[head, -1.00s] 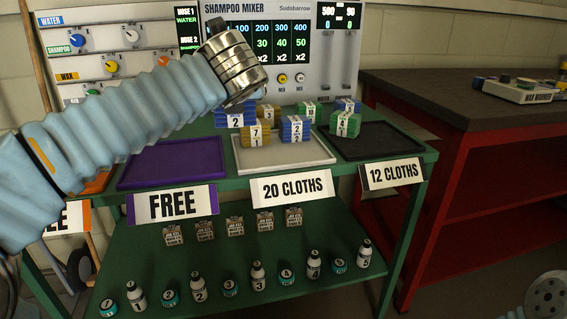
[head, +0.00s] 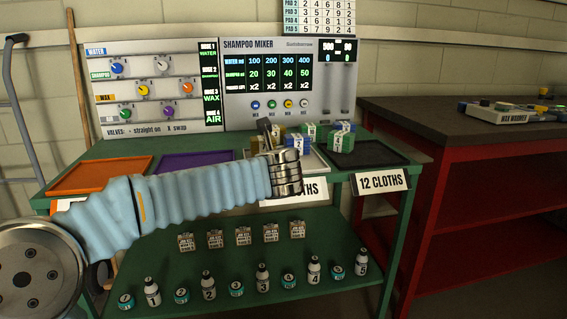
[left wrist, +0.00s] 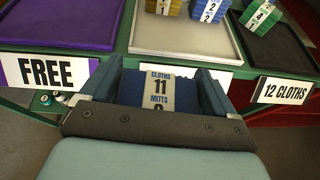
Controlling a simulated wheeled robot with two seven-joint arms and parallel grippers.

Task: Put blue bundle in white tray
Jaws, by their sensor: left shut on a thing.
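Another blue bundle (head: 300,146) and a yellow bundle (left wrist: 165,6) stand on the white tray. My right gripper is out of view.
An orange tray (head: 98,177) and a purple tray (head: 190,160) lie left of the white one. A black tray (head: 372,155) with bundles at its left edge lies right. Bottles and small boxes stand on the lower shelf. A red workbench (head: 480,190) stands at right.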

